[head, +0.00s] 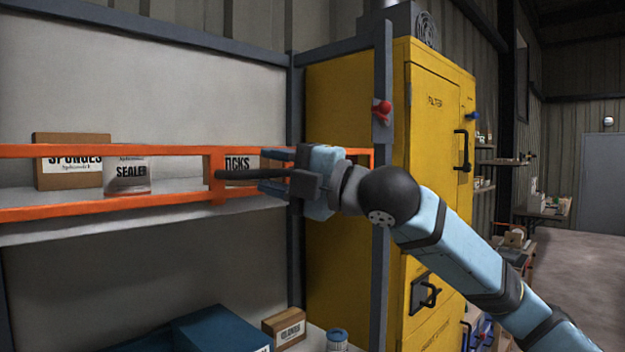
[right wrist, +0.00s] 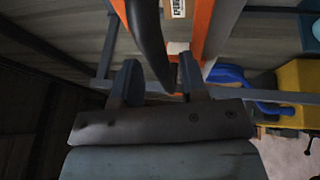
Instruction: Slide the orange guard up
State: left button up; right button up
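The orange guard (head: 170,151) is a frame of two long horizontal rails joined by an upright, across the front of a shelf. A black handle (head: 240,175) sticks out from its upright. My right gripper (head: 268,171) is at the handle's right part, fingers above and below it. In the right wrist view the black handle (right wrist: 147,40) runs between the two spread fingers (right wrist: 158,82), with a gap beside the left finger. The gripper looks open around the handle, and I cannot tell whether a finger touches it. My left gripper is not in view.
Behind the guard stand a sponges box (head: 70,181), a sealer can (head: 127,178) and a partly hidden box (head: 240,164). A red knob (head: 381,108) sits on the grey rack post (head: 381,250). A yellow filter cabinet (head: 433,210) stands right. Blue bins (head: 215,330) lie below.

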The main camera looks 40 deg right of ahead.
pick_arm(q)
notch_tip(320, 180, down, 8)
jog(key=b, duration=1)
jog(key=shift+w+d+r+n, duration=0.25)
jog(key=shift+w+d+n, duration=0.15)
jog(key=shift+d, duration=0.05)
pick_arm(e)
jog(key=v, duration=1.3)
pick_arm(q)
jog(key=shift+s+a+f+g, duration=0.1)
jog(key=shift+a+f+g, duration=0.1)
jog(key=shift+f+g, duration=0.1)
pick_arm(e)
jog(key=shift+s, duration=0.1)
